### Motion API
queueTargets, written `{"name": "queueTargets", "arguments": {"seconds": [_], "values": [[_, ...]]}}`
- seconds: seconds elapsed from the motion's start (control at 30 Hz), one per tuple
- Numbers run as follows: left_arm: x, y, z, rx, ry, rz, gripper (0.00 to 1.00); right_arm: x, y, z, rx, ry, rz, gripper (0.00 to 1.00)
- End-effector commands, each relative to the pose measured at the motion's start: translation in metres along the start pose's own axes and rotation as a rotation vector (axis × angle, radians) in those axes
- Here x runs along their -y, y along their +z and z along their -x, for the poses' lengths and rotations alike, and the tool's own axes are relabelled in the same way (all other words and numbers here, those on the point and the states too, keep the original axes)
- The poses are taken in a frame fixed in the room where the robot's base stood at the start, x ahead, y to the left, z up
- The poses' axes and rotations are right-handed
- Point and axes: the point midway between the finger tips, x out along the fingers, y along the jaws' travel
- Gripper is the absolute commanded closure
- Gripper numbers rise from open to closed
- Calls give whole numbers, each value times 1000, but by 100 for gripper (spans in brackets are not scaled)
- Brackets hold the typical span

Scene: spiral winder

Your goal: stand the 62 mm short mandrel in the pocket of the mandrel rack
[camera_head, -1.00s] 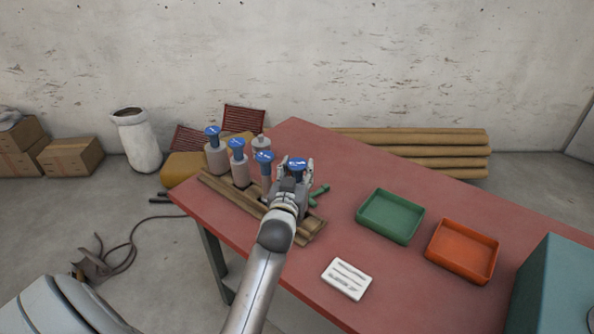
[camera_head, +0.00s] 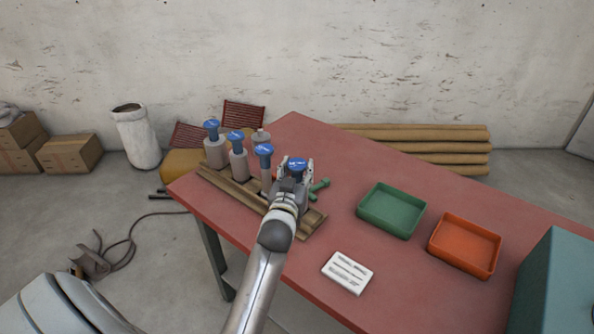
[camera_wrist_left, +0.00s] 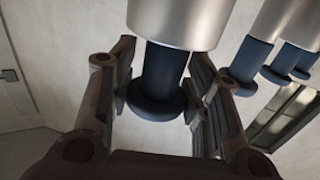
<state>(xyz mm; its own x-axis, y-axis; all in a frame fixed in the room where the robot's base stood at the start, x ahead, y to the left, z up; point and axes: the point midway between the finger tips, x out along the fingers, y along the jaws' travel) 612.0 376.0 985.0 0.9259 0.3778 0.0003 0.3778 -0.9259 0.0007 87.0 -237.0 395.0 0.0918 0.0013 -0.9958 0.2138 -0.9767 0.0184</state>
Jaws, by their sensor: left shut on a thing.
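My left gripper (camera_head: 297,168) is shut on the blue-topped neck of a grey mandrel, over the right part of the rack. In the head view only its blue cap (camera_head: 297,163) shows clearly. In the left wrist view its pale metal body (camera_wrist_left: 180,22) and dark blue neck (camera_wrist_left: 163,75) lie between the fingers. The brown mandrel rack (camera_head: 240,192) lies along the table's left edge. My gripper and forearm hide the mandrel's lower end and the rack below it, so I cannot tell whether it is in a pocket. My right gripper is not in view.
Several other blue-capped mandrels, such as this one (camera_head: 238,158), stand in a row to the left. A green object (camera_head: 319,188) lies close right of my gripper. A green tray (camera_head: 391,211), an orange tray (camera_head: 465,246) and a white card (camera_head: 347,272) are farther right.

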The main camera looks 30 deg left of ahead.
Motion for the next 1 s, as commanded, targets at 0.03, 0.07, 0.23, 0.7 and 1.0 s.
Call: {"name": "queueTargets", "arguments": {"seconds": [0.03,0.07,0.23,0.7,1.0], "values": [[0,-2,0,-4,0,0,100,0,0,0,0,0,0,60],[0,-2,0,-4,0,0,100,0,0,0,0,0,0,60],[0,-2,0,-4,0,0,44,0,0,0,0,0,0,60],[0,2,3,3,0,0,31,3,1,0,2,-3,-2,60],[0,1,45,2,0,1,31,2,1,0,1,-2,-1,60]]}}
